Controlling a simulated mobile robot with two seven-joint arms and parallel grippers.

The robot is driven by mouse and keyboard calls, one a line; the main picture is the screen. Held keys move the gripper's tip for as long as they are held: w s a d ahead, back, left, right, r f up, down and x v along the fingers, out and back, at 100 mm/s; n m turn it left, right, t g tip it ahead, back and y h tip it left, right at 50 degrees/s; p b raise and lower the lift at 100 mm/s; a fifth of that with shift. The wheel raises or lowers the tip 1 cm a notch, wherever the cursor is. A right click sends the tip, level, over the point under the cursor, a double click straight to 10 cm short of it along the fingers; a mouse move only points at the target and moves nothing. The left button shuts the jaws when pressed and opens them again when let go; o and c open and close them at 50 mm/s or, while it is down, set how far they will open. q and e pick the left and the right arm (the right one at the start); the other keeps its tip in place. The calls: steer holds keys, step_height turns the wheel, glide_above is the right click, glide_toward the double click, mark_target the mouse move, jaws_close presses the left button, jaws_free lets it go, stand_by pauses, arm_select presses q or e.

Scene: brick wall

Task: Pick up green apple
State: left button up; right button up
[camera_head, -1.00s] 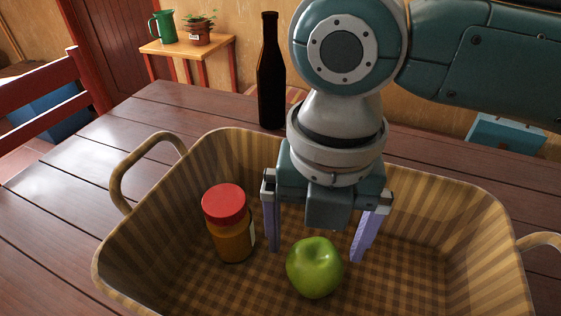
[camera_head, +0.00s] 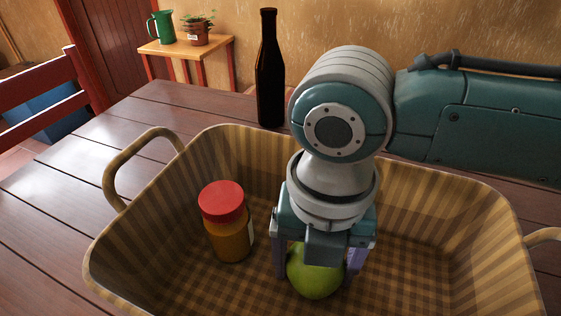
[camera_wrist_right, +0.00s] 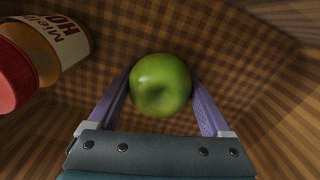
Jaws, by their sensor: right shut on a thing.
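The green apple (camera_head: 316,277) sits in the wicker basket (camera_head: 130,232), on its checked bottom. My right gripper (camera_head: 318,272) reaches down into the basket from above and is shut on the apple, one finger on each side. In the right wrist view the apple (camera_wrist_right: 160,85) lies between the two purple fingertips (camera_wrist_right: 160,90). The gripper body hides the apple's top in the head view. My left gripper is not in view.
A honey jar with a red lid (camera_head: 222,200) stands in the basket left of the apple; it also shows in the right wrist view (camera_wrist_right: 50,45). A dark bottle (camera_head: 270,75) stands on the wooden table (camera_head: 60,190) behind the basket. The basket's right side is free.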

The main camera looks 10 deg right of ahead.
steer(key=c, duration=0.6)
